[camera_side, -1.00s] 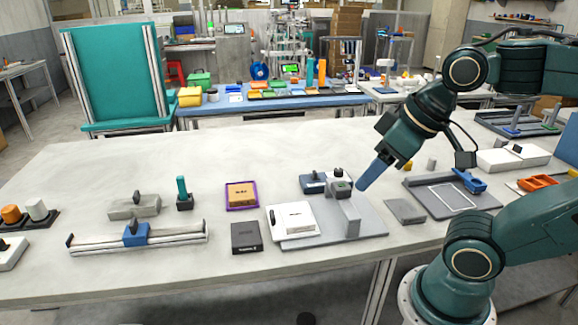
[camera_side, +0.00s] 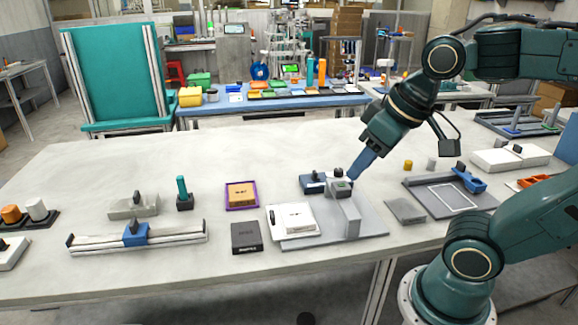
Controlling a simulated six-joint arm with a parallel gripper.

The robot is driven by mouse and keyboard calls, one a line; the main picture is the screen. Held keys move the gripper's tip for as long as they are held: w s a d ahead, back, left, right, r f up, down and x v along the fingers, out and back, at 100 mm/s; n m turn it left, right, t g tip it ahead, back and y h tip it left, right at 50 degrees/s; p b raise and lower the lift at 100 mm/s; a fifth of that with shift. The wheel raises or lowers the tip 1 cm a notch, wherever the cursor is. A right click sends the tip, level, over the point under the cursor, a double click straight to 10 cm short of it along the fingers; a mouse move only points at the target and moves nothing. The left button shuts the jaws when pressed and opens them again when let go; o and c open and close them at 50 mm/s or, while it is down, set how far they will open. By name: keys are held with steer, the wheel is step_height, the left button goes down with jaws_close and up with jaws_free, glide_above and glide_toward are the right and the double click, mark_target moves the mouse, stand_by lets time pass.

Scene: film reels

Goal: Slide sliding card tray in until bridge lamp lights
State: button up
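A white tray-like block with a small white card or label on top (camera_side: 296,219) and a dark knob at its left end sits at the left of a grey base plate (camera_side: 372,224); I take it for the sliding card tray. A grey bridge-like block (camera_side: 350,219) stands on the plate to its right. On top of the bridge is a small dark green square (camera_side: 342,186), perhaps the lamp; I cannot tell if it is lit. My gripper (camera_side: 357,172) points down-left, its blue fingers close to the bridge's right rear. Whether they touch it, or are apart, is unclear.
A dark box (camera_side: 246,237) and a purple-edged tray (camera_side: 241,208) lie to the left. A grey slab (camera_side: 405,210) and a grey frame board (camera_side: 478,203) lie to the right.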

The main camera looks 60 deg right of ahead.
steer(key=w+d+m+g, duration=0.1)
steer(key=w+m+g, duration=0.1)
steer(key=w, duration=0.6)
steer(key=m+g, duration=0.3)
steer(key=m, duration=0.3)
glide_above(272, 213)
step_height(272, 213, down, 13)
step_height(272, 213, down, 14)
steer(key=shift+s+r, duration=0.1)
steer(key=shift+r, duration=0.05)
jaws_close()
